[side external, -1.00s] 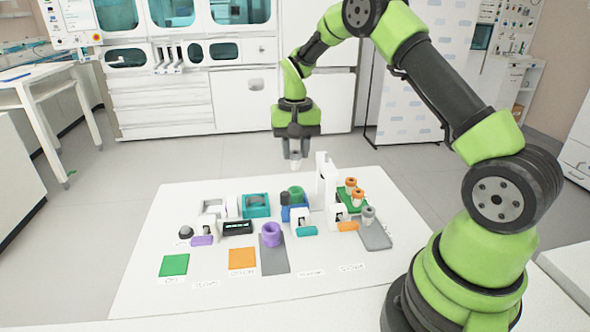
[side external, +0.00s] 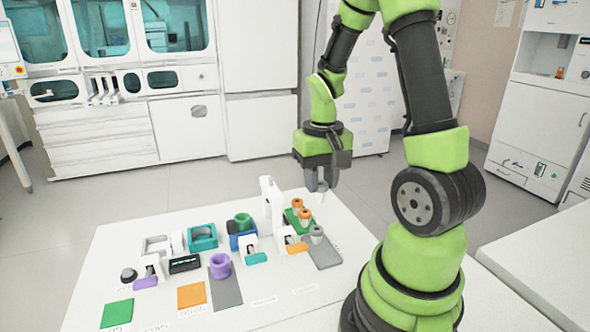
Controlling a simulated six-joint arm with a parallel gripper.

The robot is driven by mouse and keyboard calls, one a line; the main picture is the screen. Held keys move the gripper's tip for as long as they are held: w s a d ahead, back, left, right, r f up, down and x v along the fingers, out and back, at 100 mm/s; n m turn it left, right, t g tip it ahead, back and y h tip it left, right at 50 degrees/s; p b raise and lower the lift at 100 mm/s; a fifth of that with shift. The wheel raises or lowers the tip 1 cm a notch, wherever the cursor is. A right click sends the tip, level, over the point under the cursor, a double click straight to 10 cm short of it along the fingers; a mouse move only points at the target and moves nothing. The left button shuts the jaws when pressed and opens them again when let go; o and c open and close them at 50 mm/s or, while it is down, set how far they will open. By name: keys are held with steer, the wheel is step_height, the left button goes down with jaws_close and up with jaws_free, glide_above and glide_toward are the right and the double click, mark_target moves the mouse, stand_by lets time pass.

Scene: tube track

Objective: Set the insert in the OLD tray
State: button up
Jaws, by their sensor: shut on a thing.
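My gripper (side external: 318,188) hangs above the table's back right, higher than the trays and to the right of the white post. It is shut on a small pale piece, apparently the insert, mostly hidden between the fingers. The tray labels are too small to read, so I cannot tell which tray is OLD.
A white post (side external: 270,205) stands left of the green tray. Farther left are a blue block with a green ring (side external: 243,221), a teal frame (side external: 202,237), a black display (side external: 185,264) and a purple ring (side external: 220,265). Green (side external: 117,313) and orange (side external: 192,295) pads lie in front.

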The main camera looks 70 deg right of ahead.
steer(key=shift+s+a+f, duration=0.15)
steer(key=shift+s+f, duration=0.2)
steer(key=shift+f, duration=1.75)
steer(key=shift+s+a+f, duration=0.1)
steer(key=shift+s+f, duration=0.3)
steer(key=shift+f, duration=1.7)
steer(key=shift+s+a+f, duration=0.15)
steer(key=shift+s+f, duration=0.2)
steer(key=shift+f, duration=1.75)
steer(key=shift+f, duration=0.15)
steer(key=o, duration=0.8)
step_height(320, 180, up, 10)
